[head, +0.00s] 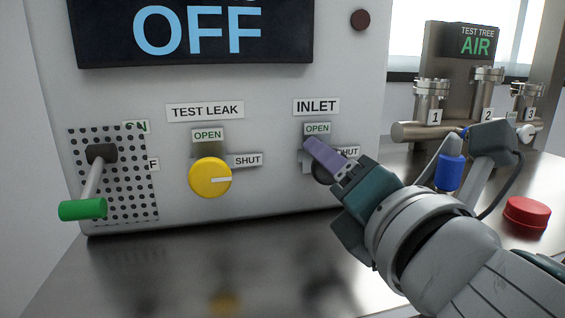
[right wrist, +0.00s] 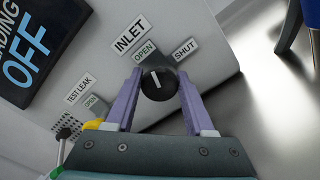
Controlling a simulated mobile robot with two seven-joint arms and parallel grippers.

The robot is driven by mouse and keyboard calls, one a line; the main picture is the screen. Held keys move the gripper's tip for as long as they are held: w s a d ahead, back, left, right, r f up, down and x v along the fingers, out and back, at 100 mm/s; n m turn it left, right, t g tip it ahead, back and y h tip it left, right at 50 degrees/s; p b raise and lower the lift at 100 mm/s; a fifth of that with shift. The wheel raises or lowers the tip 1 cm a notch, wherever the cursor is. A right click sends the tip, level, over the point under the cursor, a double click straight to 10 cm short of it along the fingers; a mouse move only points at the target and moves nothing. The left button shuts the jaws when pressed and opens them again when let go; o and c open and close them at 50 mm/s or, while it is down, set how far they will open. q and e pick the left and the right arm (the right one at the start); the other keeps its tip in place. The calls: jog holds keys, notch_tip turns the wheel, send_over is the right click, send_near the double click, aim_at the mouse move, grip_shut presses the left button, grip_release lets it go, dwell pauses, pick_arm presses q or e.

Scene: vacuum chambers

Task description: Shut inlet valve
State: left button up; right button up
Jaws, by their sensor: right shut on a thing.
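The inlet valve is a round black knob (right wrist: 158,86) under the INLET label (right wrist: 132,34). In the right wrist view its white mark points about toward the OPEN label (right wrist: 145,50), not the SHUT label (right wrist: 185,48). My right gripper (right wrist: 158,92) is shut on this knob, with one purple finger on each side. In the head view the right gripper (head: 318,160) reaches the panel from the right and hides most of the knob. My left gripper is in neither view.
The yellow TEST LEAK knob (head: 210,178) is to the left, its mark toward SHUT. A green-tipped lever (head: 83,209) sticks out at far left. The counter in front is clear.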

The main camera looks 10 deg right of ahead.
grip_shut()
jog(key=shift+m, duration=0.3)
jog(key=shift+m+p, duration=0.35)
jog(key=shift+m, duration=0.65)
jog(key=m+p, duration=0.1)
jog(key=m, duration=0.3)
jog(key=shift+m, duration=0.3)
jog(key=m+p, duration=0.1)
jog(key=m, duration=0.3)
jog(key=shift+f+m, duration=0.1)
jog(key=shift+m, duration=0.3)
jog(key=shift+m+p, duration=0.3)
jog(key=shift+m, duration=0.5)
jog(key=shift+f, duration=0.1)
jog(key=o, duration=1)
grip_release()
